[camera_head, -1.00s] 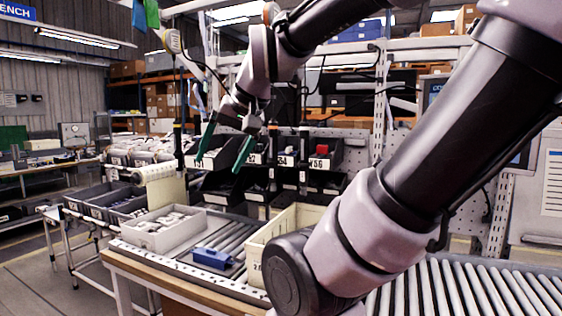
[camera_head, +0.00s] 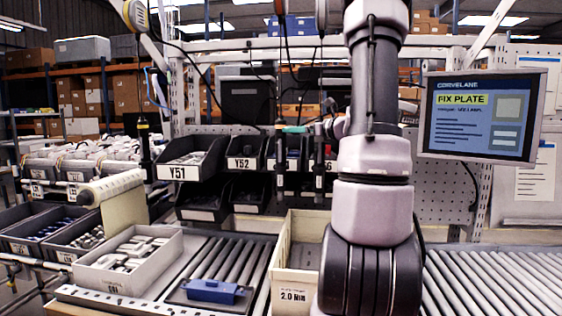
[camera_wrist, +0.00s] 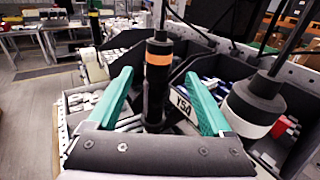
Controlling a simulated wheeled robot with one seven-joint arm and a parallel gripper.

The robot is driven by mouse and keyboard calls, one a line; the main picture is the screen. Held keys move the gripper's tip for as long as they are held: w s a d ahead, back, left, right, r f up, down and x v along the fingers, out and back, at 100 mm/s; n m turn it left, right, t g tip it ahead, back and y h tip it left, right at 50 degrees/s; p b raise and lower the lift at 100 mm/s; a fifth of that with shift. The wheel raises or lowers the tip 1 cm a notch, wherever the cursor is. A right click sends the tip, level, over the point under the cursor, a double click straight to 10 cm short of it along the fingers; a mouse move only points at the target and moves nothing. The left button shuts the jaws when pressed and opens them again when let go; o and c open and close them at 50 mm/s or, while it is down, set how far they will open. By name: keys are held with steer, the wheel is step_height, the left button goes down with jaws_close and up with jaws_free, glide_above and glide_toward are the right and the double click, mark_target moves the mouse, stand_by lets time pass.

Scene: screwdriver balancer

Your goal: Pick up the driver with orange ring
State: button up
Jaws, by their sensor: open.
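The driver with the orange ring (camera_wrist: 158,58) hangs upright in the wrist view, with a dark body and an orange band near its top. It also shows in the head view (camera_head: 280,150), just left of my arm. My gripper (camera_wrist: 158,76) is open, its green fingers spread on either side of this driver in the picture, with gaps to both sides. In the head view, a green fingertip (camera_head: 295,129) shows beside the driver; the rest of my gripper is mostly hidden. A white-ringed driver (camera_wrist: 255,106) hangs close to the right finger. A yellow-ringed driver (camera_head: 144,145) hangs at the left.
Black bins such as Y51 (camera_head: 190,160) stand behind the drivers. A blue fixture (camera_head: 212,291) sits on the rollers between a grey parts tray (camera_head: 165,262) and a cream box (camera_head: 292,295). A monitor (camera_head: 485,113) reading FIX PLATE stands at the right.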

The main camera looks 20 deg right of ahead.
steer(key=x, duration=1)
steer(key=shift+w+a+r, duration=0.15)
steer(key=shift+a+r, duration=0.05)
steer(key=shift+r, duration=0.3)
steer(key=shift+c, duration=0.3)
jaws_close()
stand_by(0.5)
